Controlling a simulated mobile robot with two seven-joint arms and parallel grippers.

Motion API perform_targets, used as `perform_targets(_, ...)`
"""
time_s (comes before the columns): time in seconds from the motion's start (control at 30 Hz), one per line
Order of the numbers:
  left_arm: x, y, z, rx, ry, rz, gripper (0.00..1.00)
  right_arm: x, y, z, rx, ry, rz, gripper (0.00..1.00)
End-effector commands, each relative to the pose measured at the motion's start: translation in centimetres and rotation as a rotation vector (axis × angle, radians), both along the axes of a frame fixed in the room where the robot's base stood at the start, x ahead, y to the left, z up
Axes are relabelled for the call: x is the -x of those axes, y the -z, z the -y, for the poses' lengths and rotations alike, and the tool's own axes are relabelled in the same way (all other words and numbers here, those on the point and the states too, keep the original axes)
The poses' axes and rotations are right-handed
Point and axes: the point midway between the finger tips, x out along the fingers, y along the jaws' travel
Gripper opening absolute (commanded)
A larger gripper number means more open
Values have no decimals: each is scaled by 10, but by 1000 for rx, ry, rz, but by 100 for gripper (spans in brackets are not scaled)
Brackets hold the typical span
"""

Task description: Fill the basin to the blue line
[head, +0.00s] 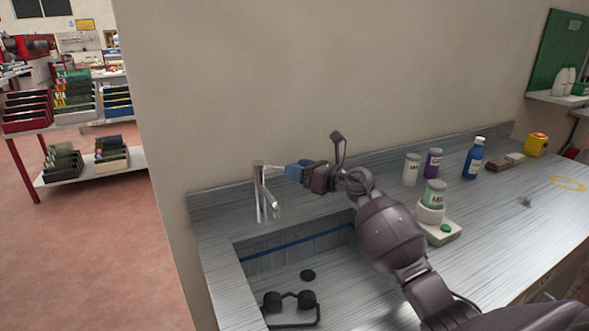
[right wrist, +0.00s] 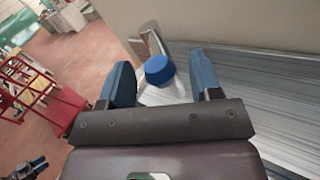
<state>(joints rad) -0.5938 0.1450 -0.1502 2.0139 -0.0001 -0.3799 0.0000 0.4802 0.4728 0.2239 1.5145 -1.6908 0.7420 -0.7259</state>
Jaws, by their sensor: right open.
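The basin (head: 245,290) is sunk in the grey counter, with a blue line (head: 298,242) along its inner wall. I make out no water in it. A silver tap (head: 262,192) stands behind the basin; no stream shows from its spout. It also shows in the right wrist view (right wrist: 150,42). My right gripper (head: 292,171) is open beside the tap's top. In the right wrist view its blue fingers (right wrist: 163,85) stand either side of a blue-capped knob (right wrist: 158,69), apparently the tap's handle.
A wall rises behind.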

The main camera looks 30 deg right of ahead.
Motion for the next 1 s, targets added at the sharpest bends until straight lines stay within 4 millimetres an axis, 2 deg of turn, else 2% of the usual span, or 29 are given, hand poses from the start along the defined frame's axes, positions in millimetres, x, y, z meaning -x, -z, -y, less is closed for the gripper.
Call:
perform_targets(0.2,-2,0,0,1,1,4,43,-11,0,-7,-1,-1,0,58)
perform_targets(0.47,-4,-1,1,1,1,7,43,-12,0,-7,0,0,0,58)
perform_targets(0.57,-4,-1,1,1,1,7,43,-11,0,-7,0,0,0,46)
perform_targets(0.87,-3,-1,1,1,1,6,43,-11,0,-7,0,0,0,0)
perform_targets(1.0,-3,-1,1,1,1,4,43,-11,0,-7,0,0,0,0)
